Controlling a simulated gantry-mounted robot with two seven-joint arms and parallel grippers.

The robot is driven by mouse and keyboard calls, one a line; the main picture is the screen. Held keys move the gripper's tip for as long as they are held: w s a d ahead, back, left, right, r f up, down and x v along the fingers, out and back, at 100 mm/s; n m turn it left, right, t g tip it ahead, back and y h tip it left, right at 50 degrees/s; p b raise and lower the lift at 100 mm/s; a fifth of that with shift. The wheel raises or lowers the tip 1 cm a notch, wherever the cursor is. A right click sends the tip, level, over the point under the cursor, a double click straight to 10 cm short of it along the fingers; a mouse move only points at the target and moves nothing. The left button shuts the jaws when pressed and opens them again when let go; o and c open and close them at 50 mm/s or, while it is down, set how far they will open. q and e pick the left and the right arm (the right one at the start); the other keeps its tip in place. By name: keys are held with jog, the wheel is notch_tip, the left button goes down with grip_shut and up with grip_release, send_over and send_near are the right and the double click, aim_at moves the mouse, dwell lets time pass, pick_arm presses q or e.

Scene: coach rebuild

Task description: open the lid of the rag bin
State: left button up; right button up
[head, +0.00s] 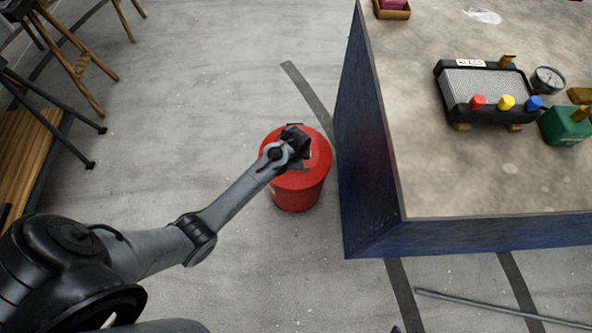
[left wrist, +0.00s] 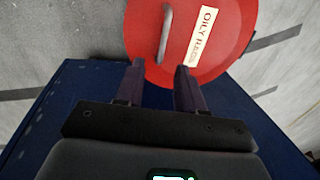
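The rag bin (head: 296,190) is a red round can standing on the floor beside the workbench. Its red lid (left wrist: 230,50) looks closed and carries a label reading "OILY RAGS" (left wrist: 202,35) and a grey bar handle (left wrist: 165,32). My left gripper (left wrist: 158,75) is open, its two dark fingers apart and nothing between them. In the head view the left gripper (head: 297,143) is over the lid and hides part of it. In the left wrist view the handle lies ahead of the fingertips; I cannot tell if they touch the lid. My right gripper is out of view.
The blue-sided workbench (head: 430,233) stands close to the right of the bin. On its top are a black device with coloured knobs (head: 490,92), a gauge (head: 547,80) and a green box (head: 566,126). Wooden stools (head: 75,60) stand at far left. Floor left of the bin is clear.

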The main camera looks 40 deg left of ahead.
pick_arm(q)
jog(key=f, duration=0.2)
jog(key=b, duration=0.5)
send_over(296, 173)
notch_tip(296, 173, down, 7)
jog(key=shift+a+f, duration=0.1)
jog(key=shift+f, duration=0.5)
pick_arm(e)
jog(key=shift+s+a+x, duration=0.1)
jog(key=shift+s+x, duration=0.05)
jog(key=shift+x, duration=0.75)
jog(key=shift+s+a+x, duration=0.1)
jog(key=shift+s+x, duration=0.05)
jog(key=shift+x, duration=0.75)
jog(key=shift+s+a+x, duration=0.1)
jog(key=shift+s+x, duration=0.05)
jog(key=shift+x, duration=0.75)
pick_arm(q)
grip_shut()
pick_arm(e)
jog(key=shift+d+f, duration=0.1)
